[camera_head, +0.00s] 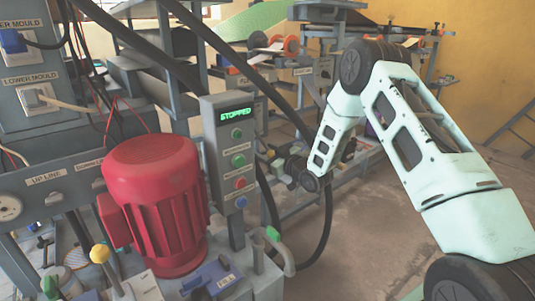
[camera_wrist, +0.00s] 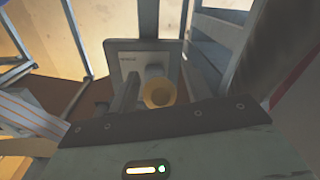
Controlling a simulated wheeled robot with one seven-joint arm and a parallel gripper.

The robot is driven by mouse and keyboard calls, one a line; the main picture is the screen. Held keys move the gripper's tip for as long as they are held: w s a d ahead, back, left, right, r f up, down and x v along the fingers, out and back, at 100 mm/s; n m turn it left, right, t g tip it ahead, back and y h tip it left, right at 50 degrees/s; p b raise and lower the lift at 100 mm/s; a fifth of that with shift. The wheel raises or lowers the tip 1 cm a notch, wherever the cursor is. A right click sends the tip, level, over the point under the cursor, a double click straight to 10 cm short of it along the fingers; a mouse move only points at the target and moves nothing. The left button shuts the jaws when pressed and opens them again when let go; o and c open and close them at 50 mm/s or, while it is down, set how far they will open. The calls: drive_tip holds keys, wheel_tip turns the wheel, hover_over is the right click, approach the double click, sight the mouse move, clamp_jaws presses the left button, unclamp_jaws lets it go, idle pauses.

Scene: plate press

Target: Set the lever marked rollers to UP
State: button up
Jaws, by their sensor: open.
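A round yellowish knob (camera_wrist: 158,92) faces me in the wrist view, in front of a grey plate (camera_wrist: 130,66) with a small label too small to read. I cannot confirm it is the rollers lever. My gripper (camera_wrist: 160,80) is open, with its grey fingers on either side of the knob; I cannot tell whether they touch it. In the head view my gripper (camera_head: 300,174) is small and dark at the arm's end, beside the frame behind the control box. No lever marked rollers can be read there.
A control box (camera_head: 233,150) reads STOPPED. A red motor (camera_head: 160,200) stands before it. A yellow-knobbed lever (camera_head: 99,253) and a green-tipped handle (camera_head: 273,234) are in the foreground. Dark hoses (camera_head: 327,220) hang near my arm. The floor (camera_head: 370,215) at right looks clear.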

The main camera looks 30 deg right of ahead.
sight(268, 149)
drive_tip(key=shift+c, duration=0.3)
clamp_jaws()
drive_tip(key=shift+r+p, duration=0.15)
drive_tip(key=shift+p, duration=0.15)
